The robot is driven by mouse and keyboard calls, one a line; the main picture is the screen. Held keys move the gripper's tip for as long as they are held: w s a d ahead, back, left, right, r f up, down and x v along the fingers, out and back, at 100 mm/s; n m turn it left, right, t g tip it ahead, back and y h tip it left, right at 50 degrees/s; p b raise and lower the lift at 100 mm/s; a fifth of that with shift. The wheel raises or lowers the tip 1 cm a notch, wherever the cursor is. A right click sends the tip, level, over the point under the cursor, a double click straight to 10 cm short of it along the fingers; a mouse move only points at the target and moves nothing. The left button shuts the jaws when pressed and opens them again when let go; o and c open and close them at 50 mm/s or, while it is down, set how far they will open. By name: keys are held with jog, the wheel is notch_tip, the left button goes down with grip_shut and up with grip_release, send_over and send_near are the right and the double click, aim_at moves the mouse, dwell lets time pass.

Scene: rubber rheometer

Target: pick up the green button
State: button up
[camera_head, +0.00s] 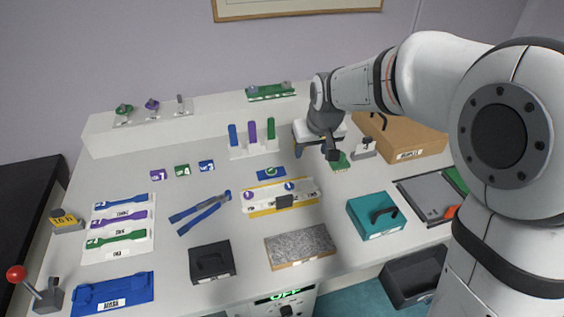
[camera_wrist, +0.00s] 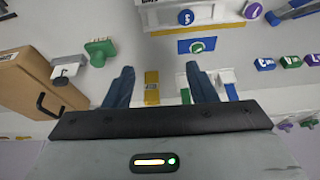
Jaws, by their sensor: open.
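The green button (camera_head: 271,171) is a small round disc with a pale marking, lying on a blue plate (camera_head: 260,175) in the middle of the table. In the wrist view the green button (camera_wrist: 197,46) lies on its blue plate beyond my right-hand fingertip. My gripper (camera_head: 331,153) is to the right of the button in the head view, above the table. In the wrist view my gripper (camera_wrist: 160,68) has its two blue-grey fingers apart, with nothing between them but a yellow strip seen in the background. The button is clear of the fingers.
A white and yellow fixture (camera_head: 268,199) with a purple and a blue disc lies in front of the plate. A rack with upright colored bars (camera_head: 251,152) stands behind it. A green block (camera_head: 339,161) and a brown box (camera_head: 408,140) are on the right.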

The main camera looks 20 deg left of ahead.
jog(key=n+b, duration=0.2)
send_near(271, 170)
jog(key=shift+y, duration=0.4)
jog(key=x, duration=0.2)
jog(key=p+x, duration=0.1)
jog(key=x, duration=0.4)
jog(key=shift+w+d+f, duration=0.1)
jog(key=shift+d+f, duration=0.2)
jog(key=shift+f, duration=0.05)
jog(key=c, duration=1)
notch_tip(271, 170, up, 10)
jog(key=shift+r, duration=0.1)
jog(key=shift+c, duration=0.2)
jog(key=o, duration=0.4)
jog(key=c, duration=0.3)
jog(key=shift+d, duration=0.15)
